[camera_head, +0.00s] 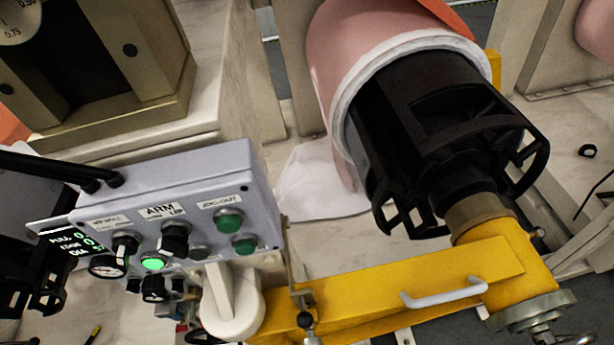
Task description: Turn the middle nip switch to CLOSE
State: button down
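A grey-blue control box (170,180) stands at the lower left, its sloped front carrying switches and buttons. A black rotary knob (125,243) sits under a white label (110,222) too small to read. A second black knob (174,238) sits under a label reading "ARM" and "UP". A third black knob (154,288) is lower, below a lit green button (153,263). No readable label names the middle nip switch, and I cannot tell which knob it is or its setting.
Two green buttons (229,219) sit at the box's right. A large pinkish roll (345,50) on a black core (440,130) fills the upper right. A yellow arm with a grey handle (445,296) crosses the lower right. A dark readout (75,241) adjoins the box's left.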

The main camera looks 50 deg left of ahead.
aim_at(123, 248)
jog(key=i+l+u, duration=0.15)
jog(key=l, duration=0.25)
jog(key=i+l+u, duration=0.1)
jog(key=l, duration=0.3)
jog(key=i+l+u, duration=0.15)
jog(key=l, duration=0.3)
jog(key=i+l+u, duration=0.1)
jog(key=l, duration=0.3)
jog(key=u, duration=1.65)
